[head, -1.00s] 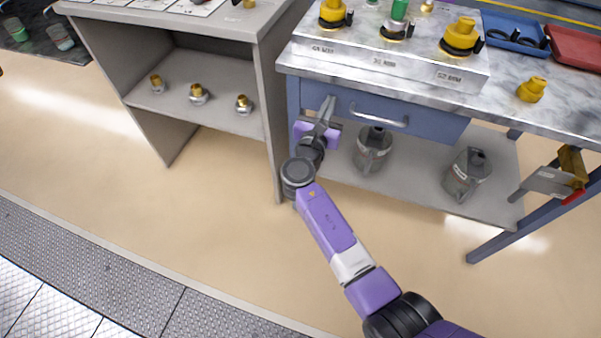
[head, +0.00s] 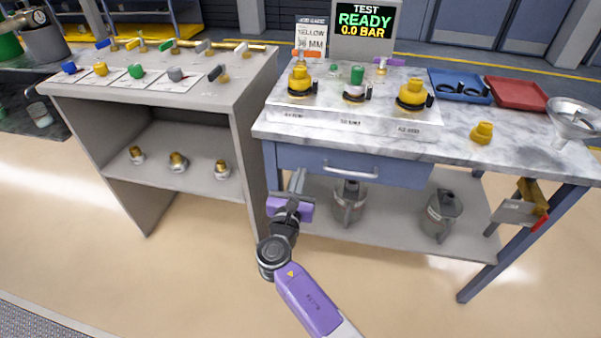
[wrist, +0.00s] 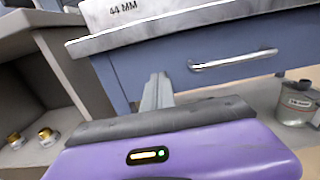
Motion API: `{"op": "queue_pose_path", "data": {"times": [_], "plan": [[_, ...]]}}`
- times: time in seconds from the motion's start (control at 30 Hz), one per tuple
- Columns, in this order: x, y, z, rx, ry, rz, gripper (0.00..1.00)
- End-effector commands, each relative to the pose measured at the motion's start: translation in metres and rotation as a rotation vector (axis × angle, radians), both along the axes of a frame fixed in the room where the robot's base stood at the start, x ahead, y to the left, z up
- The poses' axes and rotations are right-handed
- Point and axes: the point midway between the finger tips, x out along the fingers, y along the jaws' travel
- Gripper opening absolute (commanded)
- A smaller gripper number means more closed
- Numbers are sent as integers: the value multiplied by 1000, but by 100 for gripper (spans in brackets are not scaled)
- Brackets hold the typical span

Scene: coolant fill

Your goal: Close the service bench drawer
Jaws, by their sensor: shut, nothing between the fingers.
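The service bench drawer has a blue front (head: 395,173) with a silver bar handle (head: 350,172), under the marble bench top (head: 455,138). Its front sits close under the top's front edge, and no drawer interior shows. Whether a small gap is left, I cannot tell. My gripper (head: 297,181) is shut and empty, at the left part of the drawer front, left of the handle. In the wrist view, the shut fingers (wrist: 157,92) point at the drawer front (wrist: 200,48), with the handle (wrist: 232,61) to their right. Contact with the front is unclear.
A grey shelf unit (head: 240,140) stands close to the left of my gripper. Metal jugs (head: 348,203) (head: 440,215) stand on the bench's lower shelf. A hopper-like tool (head: 520,210) hangs at the bench's right end. The floor in front is clear.

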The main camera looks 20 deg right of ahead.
Motion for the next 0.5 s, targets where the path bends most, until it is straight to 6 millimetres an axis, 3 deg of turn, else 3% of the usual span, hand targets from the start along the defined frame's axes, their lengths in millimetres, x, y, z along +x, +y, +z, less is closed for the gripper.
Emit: {"op": "queue_pose_path", "data": {"times": [0.5], "plan": [[-64, 46, -1, -1, 2, 0, 0]]}}
